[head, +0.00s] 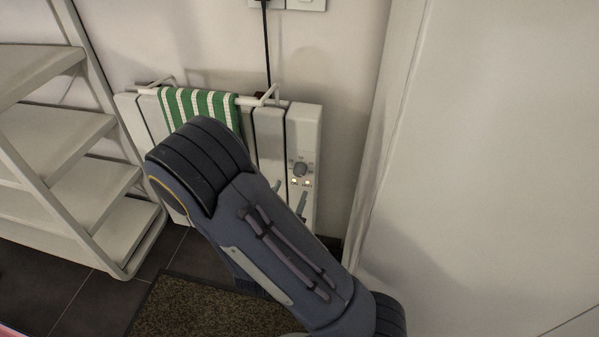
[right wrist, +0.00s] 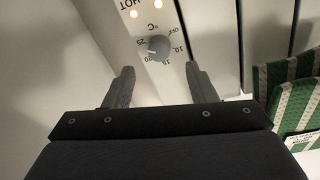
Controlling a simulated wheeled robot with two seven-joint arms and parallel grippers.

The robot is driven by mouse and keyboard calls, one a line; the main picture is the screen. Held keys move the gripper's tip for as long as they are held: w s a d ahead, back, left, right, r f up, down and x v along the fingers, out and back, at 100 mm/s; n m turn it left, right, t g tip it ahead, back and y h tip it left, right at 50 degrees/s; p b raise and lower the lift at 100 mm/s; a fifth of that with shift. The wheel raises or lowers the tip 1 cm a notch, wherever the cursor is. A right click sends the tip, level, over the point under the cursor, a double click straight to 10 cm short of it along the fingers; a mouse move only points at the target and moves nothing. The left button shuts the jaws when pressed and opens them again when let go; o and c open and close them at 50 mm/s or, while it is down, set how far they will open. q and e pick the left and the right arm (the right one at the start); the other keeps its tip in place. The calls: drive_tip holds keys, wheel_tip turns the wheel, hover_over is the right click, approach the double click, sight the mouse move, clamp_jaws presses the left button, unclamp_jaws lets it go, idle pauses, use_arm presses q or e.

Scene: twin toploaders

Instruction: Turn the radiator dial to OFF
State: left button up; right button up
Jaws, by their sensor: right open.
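The radiator dial (right wrist: 158,46) is a small round grey knob in the right wrist view, ringed by the marks OFF, 10, 15, 20 and 25. A light mark on it seems to face the 20 to 25 side, away from OFF; it is too small to read exactly. In the head view the dial (head: 300,169) sits on the right end panel of the white radiator (head: 309,125). My right gripper (right wrist: 159,71) is open and empty, its fingertips spread to either side of the dial and apart from it. In the head view my right arm hides much of the radiator. My left gripper is out of view.
Two lit lamps (right wrist: 133,13) sit by the word HOT, close to the dial. A green-and-white striped towel (head: 200,105) hangs on the radiator's rail. A white shelf unit (head: 65,150) stands left, a white panel (head: 490,150) right. A brown mat (head: 190,310) lies below.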

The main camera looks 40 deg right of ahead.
sight(298, 173)
drive_tip(key=b+x, duration=0.1)
drive_tip(key=x, duration=0.5)
drive_tip(key=shift+w+d, duration=0.15)
drive_tip(key=shift+d, duration=0.15)
drive_tip(key=c, duration=1)
drive_tip(key=shift+o, duration=0.2)
